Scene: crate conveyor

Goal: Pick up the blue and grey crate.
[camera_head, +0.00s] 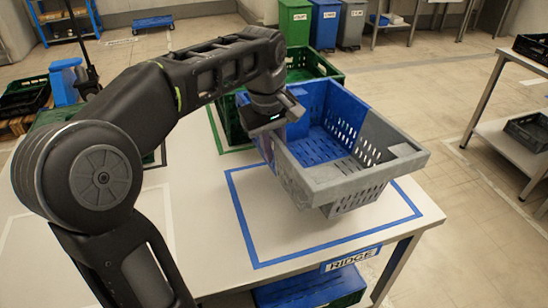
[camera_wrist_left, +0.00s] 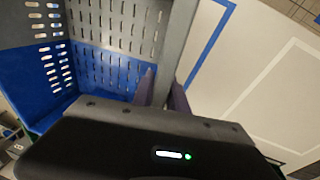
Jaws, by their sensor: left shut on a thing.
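The blue and grey crate (camera_head: 375,140) is off the table top, tilted, above the blue-outlined area. Its far-left part is blue and its near-right part grey. My left gripper (camera_head: 268,137) is shut on the crate's left wall at the rim. In the left wrist view, the two fingers (camera_wrist_left: 164,92) straddle the grey wall of the crate (camera_wrist_left: 176,40). The crate's slotted inside looks empty where it shows. My right gripper is in neither view.
The white table (camera_head: 190,215) has a blue taped rectangle and a "RIDGE" label (camera_head: 352,259) on its front edge. A green crate (camera_head: 325,64) stands just behind the held crate. A blue crate (camera_head: 315,290) is under the table. A metal side table (camera_head: 515,140) stands at right.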

